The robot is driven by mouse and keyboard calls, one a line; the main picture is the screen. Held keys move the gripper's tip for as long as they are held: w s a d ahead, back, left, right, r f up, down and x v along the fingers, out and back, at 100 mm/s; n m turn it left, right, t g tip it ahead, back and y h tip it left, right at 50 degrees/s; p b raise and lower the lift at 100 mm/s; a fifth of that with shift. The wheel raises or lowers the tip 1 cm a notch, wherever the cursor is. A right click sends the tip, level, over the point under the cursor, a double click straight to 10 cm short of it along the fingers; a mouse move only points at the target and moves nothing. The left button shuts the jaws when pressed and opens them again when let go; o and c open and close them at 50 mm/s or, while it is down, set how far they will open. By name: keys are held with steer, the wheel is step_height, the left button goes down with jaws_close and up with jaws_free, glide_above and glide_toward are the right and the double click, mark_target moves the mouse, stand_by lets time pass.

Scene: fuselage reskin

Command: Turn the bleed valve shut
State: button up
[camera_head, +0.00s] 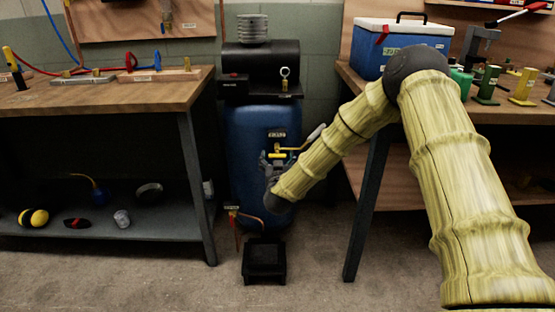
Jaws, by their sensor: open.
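A blue air tank (245,130) stands upright against the back wall between two workbenches. On its front, under a small label, is a valve with a yellow handle (278,151); the label is too small to read surely. A second small fitting with a labelled tag (232,208) sits low on the tank's left, with a reddish hose. I cannot tell surely which is the bleed valve. My gripper (271,158) is open in front of the tank, just below and left of the yellow handle. My arm reaches in from the right. Whether the fingers touch the handle is unclear.
A black box-like stand (264,262) is on the floor before the tank. The left workbench (100,95) has a lower shelf with ear defenders. The right workbench (349,80) carries a blue cool box (400,42) and tools. The floor between is otherwise clear.

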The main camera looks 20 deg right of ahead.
steer(key=shift+x, duration=1.05)
steer(key=shift+c, duration=0.4)
steer(key=c, duration=0.9)
steer(key=shift+c, duration=0.3)
